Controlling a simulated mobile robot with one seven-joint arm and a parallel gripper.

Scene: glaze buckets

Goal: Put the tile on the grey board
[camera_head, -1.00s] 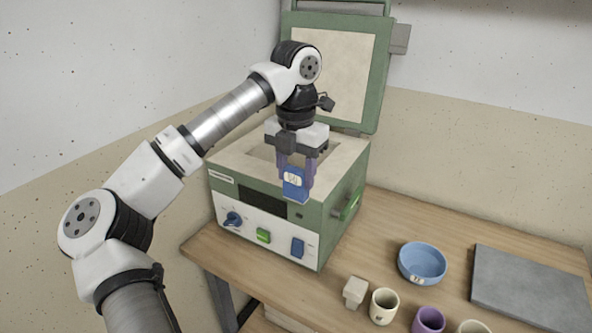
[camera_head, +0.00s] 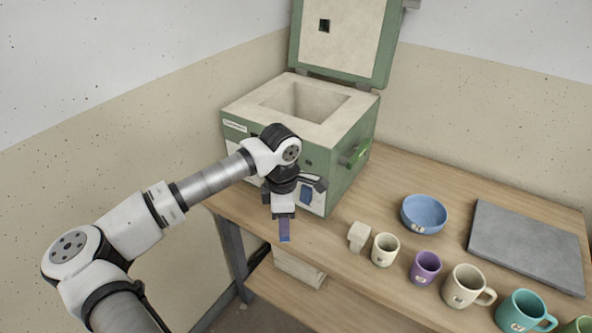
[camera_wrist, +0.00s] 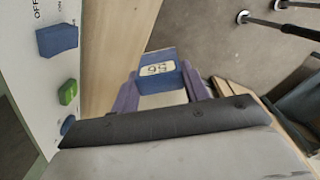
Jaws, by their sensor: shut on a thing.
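My gripper (camera_head: 285,236) is shut on a blue tile, held in front of the kiln near the table's front edge. In the wrist view the blue tile (camera_wrist: 158,70) sits between the purple fingertips and bears a pale label that seems to read 56. In the head view the tile is mostly hidden by the fingers, with only a bit of blue at their tips. The grey board (camera_head: 530,245) lies flat on the table at the right, bare on top, well apart from my gripper.
The green kiln (camera_head: 350,125) stands open at the back left. A blue bowl (camera_head: 424,214), a small pale block (camera_head: 358,237), a cream cup (camera_head: 385,250), a purple cup (camera_head: 425,268), a cream mug (camera_head: 466,287) and a teal mug (camera_head: 522,311) stand between my gripper and the board.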

